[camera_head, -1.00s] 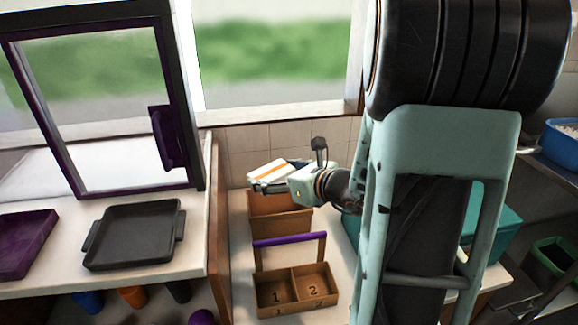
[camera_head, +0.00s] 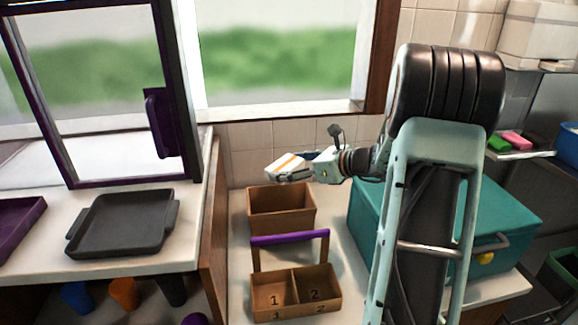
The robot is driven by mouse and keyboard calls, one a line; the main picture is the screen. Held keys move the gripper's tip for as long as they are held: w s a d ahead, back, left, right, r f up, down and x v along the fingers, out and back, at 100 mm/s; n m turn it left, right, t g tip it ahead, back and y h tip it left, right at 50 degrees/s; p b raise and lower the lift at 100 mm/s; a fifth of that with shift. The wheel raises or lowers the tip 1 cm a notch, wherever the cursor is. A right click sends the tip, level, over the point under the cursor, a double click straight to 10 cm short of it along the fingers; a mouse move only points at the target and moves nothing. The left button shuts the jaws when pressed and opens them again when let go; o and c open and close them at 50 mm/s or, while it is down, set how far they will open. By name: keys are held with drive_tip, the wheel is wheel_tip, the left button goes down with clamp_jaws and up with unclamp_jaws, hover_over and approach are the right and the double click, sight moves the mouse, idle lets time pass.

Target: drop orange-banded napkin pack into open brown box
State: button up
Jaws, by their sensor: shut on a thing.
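The napkin pack (camera_head: 286,164) is white with an orange band. It is held in the air, tilted, above the back edge of the open brown box. My gripper (camera_head: 298,173) is shut on the pack; its fingers are small and partly hidden by the pack. The open brown box (camera_head: 282,227) stands on the counter against the tiled wall, below the pack. The part of its inside that shows looks empty.
In front of the box stands a brown two-compartment caddy (camera_head: 296,310) with a raised purple handle (camera_head: 290,237). A teal cooler (camera_head: 500,215) stands to the right, behind my arm. A dark tray (camera_head: 122,225) lies on the left counter.

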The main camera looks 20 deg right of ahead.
wheel_tip(320, 180, down, 4)
drive_tip(key=shift+r+b, duration=0.1)
drive_tip(key=shift+b, duration=1.05)
drive_tip(key=o, duration=1)
drive_tip(key=v, duration=1.2)
